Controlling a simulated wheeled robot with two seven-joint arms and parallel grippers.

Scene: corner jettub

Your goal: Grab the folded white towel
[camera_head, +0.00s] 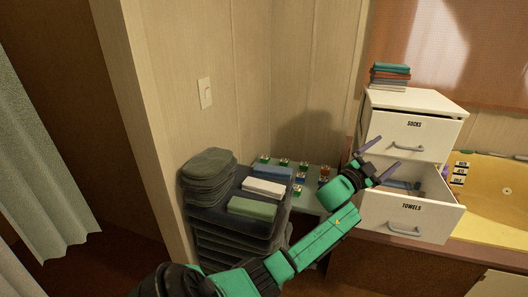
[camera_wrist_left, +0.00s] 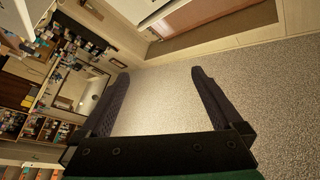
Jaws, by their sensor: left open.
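The folded white towel (camera_head: 263,187) lies on top of a stack of dark grey towels in the head view. A folded blue towel (camera_head: 272,172) lies behind it and a folded green towel (camera_head: 252,208) in front of it. My left gripper (camera_head: 381,149) is open and empty, to the right of the white towel and in front of the white drawer cabinet. In the left wrist view its two dark fingers (camera_wrist_left: 160,95) stand wide apart with nothing between them. The towel does not show in the wrist view. My right gripper is in neither view.
The white cabinet (camera_head: 413,98) has a "SOCKS" drawer and a pulled-out "TOWELS" drawer (camera_head: 407,216). Small jars (camera_head: 302,167) stand on a surface right of the towels. A yellow tub (camera_head: 495,195) is at far right.

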